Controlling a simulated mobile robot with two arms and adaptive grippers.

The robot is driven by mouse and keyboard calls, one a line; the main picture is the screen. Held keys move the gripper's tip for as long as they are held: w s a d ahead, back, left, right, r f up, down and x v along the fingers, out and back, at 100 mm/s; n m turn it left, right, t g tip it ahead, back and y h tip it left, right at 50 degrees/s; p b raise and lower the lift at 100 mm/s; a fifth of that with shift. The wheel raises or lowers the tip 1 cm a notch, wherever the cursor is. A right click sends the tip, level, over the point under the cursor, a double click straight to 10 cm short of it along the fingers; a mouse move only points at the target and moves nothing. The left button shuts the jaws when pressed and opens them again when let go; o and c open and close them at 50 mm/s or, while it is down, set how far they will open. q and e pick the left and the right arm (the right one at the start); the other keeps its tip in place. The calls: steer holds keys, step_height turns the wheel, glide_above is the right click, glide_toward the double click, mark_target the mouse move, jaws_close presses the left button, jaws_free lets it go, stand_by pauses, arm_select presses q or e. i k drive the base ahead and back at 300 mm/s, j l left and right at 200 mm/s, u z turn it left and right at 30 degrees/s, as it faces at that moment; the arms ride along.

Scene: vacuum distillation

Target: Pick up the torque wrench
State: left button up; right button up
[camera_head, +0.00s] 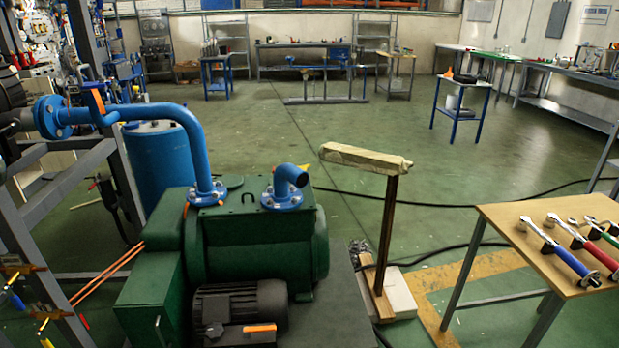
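Several ratchet-type wrenches lie side by side on the wooden-topped table (503,222) at the right edge. The nearest has a long blue handle (569,261) and a metal head towards the left. Beside it is one with a red handle (598,254), then one with a green handle (606,236), partly cut off by the picture edge. They seem to rest on small dark supports. I cannot tell for certain which is the torque wrench. Neither of my grippers is in view.
A green pump (255,245) with blue pipes (190,130) fills the left foreground. A post with a padded top (364,158) stands between it and the table. Black cables (450,250) cross the floor. Open green floor (400,130) lies behind, with benches at the back.

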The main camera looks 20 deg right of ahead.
mark_target(552, 219)
steer(key=z, duration=2.3)
steer(key=i+l, duration=0.1)
steer(key=i, duration=0.3)
